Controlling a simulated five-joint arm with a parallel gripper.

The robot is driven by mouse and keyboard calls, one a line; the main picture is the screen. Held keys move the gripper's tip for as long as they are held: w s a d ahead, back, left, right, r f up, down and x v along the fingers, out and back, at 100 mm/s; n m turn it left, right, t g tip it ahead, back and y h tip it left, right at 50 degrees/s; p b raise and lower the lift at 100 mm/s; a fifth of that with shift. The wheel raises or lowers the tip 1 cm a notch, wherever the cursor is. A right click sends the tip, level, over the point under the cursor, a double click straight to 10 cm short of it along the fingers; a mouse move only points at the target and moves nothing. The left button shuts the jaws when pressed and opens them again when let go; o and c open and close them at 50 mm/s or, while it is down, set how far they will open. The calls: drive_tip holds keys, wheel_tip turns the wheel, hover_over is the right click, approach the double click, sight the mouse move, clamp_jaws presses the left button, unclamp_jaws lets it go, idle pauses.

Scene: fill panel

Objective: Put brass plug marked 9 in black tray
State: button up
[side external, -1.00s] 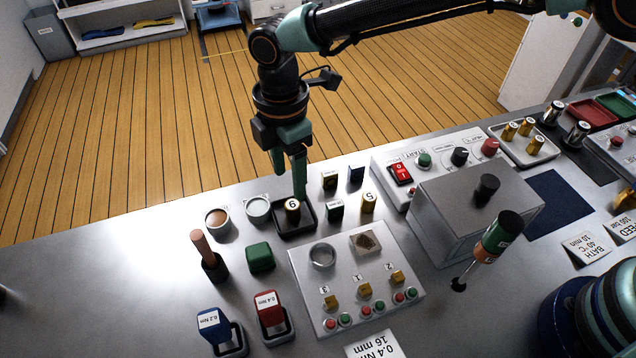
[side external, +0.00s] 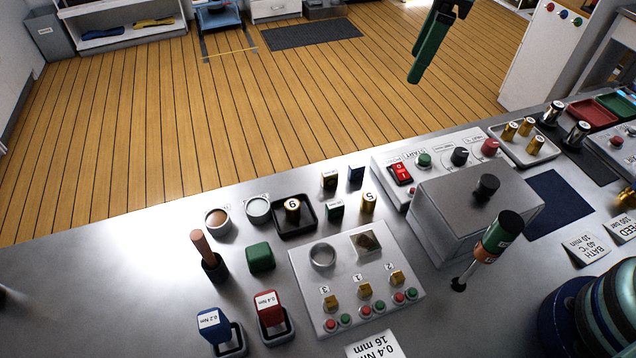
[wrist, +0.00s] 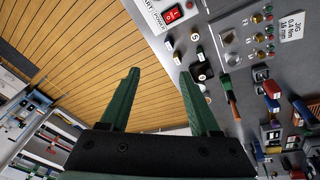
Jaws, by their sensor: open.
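The brass plug marked 9 (side external: 292,208) stands upright in the small black tray (side external: 296,231) on the steel bench, with its pale numbered top facing up. Nothing is touching it. My gripper (side external: 415,77) is high up and to the right of the tray in the side view, well clear of the bench. In the wrist view its two green fingers (wrist: 160,74) are spread apart with nothing between them.
A plug marked 5 (side external: 368,203) and small dark blocks (side external: 330,181) stand right of the tray. A fixture panel (side external: 345,300) lies in front. A grey box (side external: 470,215) with a knob is further right.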

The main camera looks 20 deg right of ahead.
drive_tip(key=s+d+m+t, duration=0.1)
drive_tip(key=s+d+m, duration=0.4)
drive_tip(key=d, duration=0.3)
drive_tip(key=s+d+m+t+h, duration=0.1)
drive_tip(key=s+d+m+t, duration=0.1)
drive_tip(key=s+d+m, duration=0.3)
drive_tip(key=d+m, duration=0.1)
drive_tip(key=d, duration=0.2)
drive_tip(key=shift+s+f, duration=0.15)
drive_tip(key=shift+f, duration=0.25)
